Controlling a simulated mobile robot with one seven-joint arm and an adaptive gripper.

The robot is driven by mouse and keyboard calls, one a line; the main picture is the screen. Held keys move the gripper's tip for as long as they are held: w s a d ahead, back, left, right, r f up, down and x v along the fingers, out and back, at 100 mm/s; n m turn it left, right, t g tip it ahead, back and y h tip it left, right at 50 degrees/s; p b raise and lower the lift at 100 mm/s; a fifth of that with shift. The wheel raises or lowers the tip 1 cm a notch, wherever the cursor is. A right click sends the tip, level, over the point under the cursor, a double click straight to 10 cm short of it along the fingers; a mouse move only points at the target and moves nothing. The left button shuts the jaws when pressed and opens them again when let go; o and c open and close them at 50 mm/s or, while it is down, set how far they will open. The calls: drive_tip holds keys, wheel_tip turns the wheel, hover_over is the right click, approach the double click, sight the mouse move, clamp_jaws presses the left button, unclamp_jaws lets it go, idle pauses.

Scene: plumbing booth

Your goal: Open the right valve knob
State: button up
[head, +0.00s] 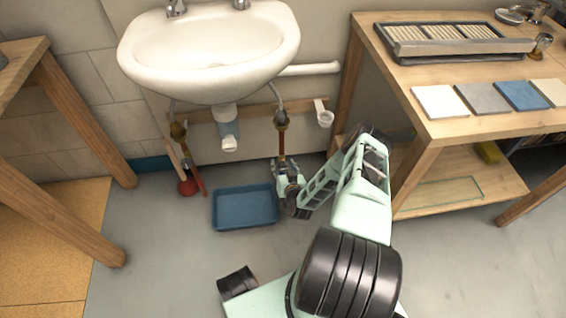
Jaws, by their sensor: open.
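The pale green arm reaches from the lower right towards the wall. My gripper (284,166) is open, just below the right valve in the picture, with its fingers towards the lower part of the copper pipe (282,146). I cannot tell whether it touches the pipe. No knob is seen between the fingers. The valve's knob is too small to make out its turn. A similar left valve (178,131) sits under the sink's left side.
The white sink (210,62) overhangs the valves, with a drain pipe (228,128) between them. A blue tray (244,207) and a red plunger (188,186) are on the floor. Wooden tables stand left (86,115) and right (425,150); the right one is close beside my arm.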

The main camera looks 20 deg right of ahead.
drive_tip(key=c, duration=1.2)
drive_tip(key=shift+o, duration=0.2)
drive_tip(key=shift+w+a+r+n+h+p, duration=0.1)
drive_tip(key=shift+r+n+h+p, duration=0.05)
drive_tip(key=shift+n+h+p, duration=0.4)
drive_tip(key=shift+a+n+g+h, duration=0.1)
drive_tip(key=shift+n+g+h, duration=0.35)
drive_tip(key=shift+n, duration=0.5)
drive_tip(key=shift+n+h, duration=1.1)
drive_tip(key=shift+n, duration=0.3)
